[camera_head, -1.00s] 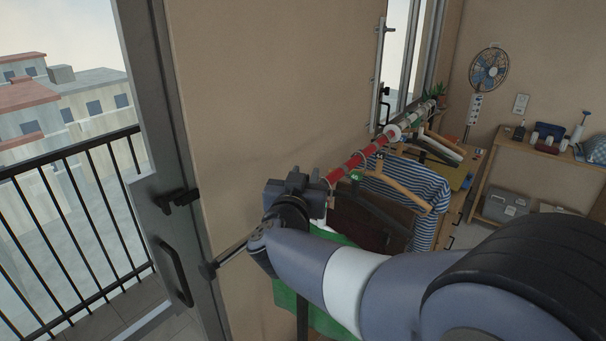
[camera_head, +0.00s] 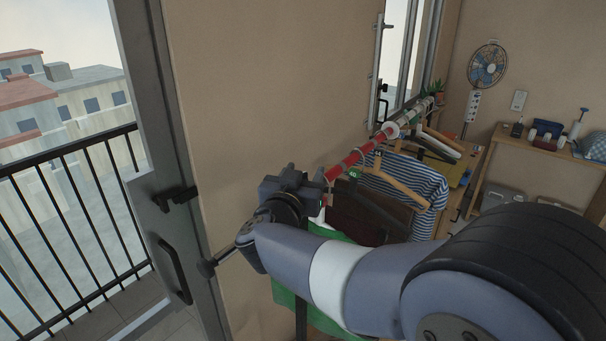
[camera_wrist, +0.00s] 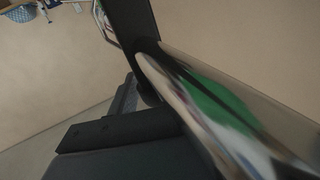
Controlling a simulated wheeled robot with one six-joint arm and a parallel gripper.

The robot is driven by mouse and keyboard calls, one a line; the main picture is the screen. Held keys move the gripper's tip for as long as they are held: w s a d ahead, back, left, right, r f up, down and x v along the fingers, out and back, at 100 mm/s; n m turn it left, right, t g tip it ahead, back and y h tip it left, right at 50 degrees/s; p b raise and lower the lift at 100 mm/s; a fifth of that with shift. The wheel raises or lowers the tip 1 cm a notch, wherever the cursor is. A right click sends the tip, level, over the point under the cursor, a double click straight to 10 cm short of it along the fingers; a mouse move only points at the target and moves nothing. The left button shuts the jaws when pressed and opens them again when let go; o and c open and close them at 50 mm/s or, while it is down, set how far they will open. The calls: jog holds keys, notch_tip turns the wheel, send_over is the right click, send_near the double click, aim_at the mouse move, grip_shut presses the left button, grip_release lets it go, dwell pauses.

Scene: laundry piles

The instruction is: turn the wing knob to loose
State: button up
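My gripper (camera_head: 300,183) is at the near left end of a clothes rail (camera_head: 352,157) with a red stretch, in front of the beige wall. From the head it overlaps the rail's end, so I cannot tell whether it touches it. I cannot make out the wing knob in either view; the gripper and arm hide the rail's near end.
Hangers hold a striped shirt (camera_head: 422,178), a brown garment (camera_head: 362,214) and other clothes below the rail. A green cloth (camera_head: 328,318) hangs under my arm. A dark-framed door (camera_head: 165,120) and balcony railing are left.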

jog(key=b+v, duration=0.2)
jog(key=v, duration=0.8)
jog(key=shift+s, duration=0.4)
jog(key=shift+a+b, duration=0.15)
jog(key=shift+b, duration=0.2)
